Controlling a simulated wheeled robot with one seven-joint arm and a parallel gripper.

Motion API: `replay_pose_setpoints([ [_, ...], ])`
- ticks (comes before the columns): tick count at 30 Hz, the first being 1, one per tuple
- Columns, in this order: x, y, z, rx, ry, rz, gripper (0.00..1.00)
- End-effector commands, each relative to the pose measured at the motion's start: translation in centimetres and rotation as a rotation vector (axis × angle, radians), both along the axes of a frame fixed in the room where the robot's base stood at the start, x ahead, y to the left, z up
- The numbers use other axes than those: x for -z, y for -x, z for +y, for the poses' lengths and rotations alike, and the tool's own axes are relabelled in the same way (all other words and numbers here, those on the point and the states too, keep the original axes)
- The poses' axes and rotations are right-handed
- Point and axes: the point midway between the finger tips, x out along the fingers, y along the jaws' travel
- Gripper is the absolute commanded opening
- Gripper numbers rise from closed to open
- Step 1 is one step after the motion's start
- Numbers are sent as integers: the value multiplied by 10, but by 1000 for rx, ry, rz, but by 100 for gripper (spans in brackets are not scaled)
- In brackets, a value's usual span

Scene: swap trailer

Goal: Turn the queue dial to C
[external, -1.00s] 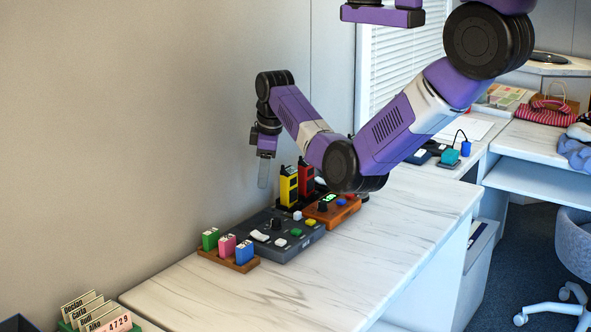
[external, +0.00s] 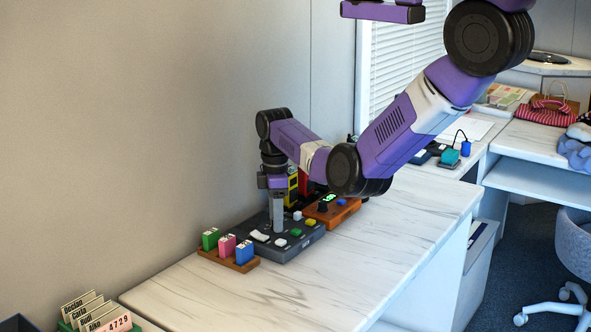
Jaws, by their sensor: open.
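Two control boxes stand on the counter. The dark grey box (external: 308,234) carries white, green and yellow buttons; its black dial is hidden behind my gripper's fingers. The orange-brown box (external: 340,212) behind it carries a black dial (external: 322,207), a small lit green display and coloured buttons. I cannot read which dial is the queue dial, nor any letters. My gripper (external: 278,229) points straight down over the grey box at its dial. It is open; whether the fingers are around or touching the dial cannot be told.
A wooden holder (external: 253,266) with green, pink and blue blocks stands just left of the grey box. Yellow (external: 292,190) and red (external: 305,182) handheld units stand behind, partly covered by my arm. A name-card tray (external: 98,315) is at front left. The counter's front right is clear.

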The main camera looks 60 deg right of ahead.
Motion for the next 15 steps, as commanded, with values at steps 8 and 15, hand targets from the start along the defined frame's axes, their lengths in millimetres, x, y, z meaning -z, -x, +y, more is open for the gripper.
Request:
replay_pose_setpoints([
  [8, 1, 0, 0, 0, 0, 0, 40],
  [15, 0, 0, 0, 0, 0, 0, 0],
])
